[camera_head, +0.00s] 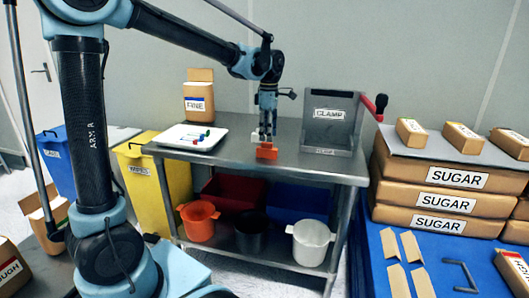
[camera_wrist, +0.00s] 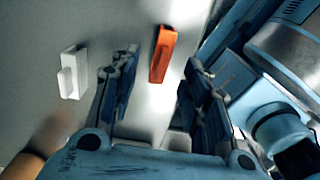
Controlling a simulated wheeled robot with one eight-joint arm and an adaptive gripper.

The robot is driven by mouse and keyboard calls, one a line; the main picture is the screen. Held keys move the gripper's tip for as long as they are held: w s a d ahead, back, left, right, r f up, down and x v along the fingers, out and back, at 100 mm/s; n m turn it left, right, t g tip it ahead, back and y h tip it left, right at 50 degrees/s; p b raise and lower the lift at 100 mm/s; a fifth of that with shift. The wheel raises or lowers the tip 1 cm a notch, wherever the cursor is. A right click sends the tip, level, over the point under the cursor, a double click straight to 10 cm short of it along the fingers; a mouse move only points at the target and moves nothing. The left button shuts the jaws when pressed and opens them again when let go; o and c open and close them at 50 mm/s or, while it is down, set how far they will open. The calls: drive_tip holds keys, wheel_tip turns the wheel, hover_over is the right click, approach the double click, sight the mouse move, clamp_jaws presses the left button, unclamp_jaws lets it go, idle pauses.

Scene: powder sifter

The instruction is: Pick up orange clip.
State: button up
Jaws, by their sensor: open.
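The orange clip (camera_head: 267,151) lies on the metal table, near its front edge in the head view. In the wrist view the orange clip (camera_wrist: 163,54) is a narrow upright shape, apart from the fingers and ahead of the gap between them. My gripper (camera_head: 263,135) points down just above the clip in the head view. It is open and empty, with its two fingers (camera_wrist: 158,78) spread on either side of the gap in the wrist view. A white clip-like piece (camera_wrist: 72,72) lies left of the orange one in the wrist view.
A white tray (camera_head: 167,139) with small coloured items is left on the table (camera_head: 230,158). A box marked FINE (camera_head: 199,105) stands behind it. A grey CLAMP holder (camera_head: 328,128) with a red-handled lever stands right. Sugar boxes (camera_head: 440,202) are stacked further right.

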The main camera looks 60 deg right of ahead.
sight(267, 148)
drive_tip(key=shift+w+a+f, duration=0.1)
drive_tip(key=shift+f, duration=1.45)
drive_tip(key=shift+a+f, duration=0.1)
drive_tip(key=shift+f, duration=1.4)
drive_tip(key=c, duration=1)
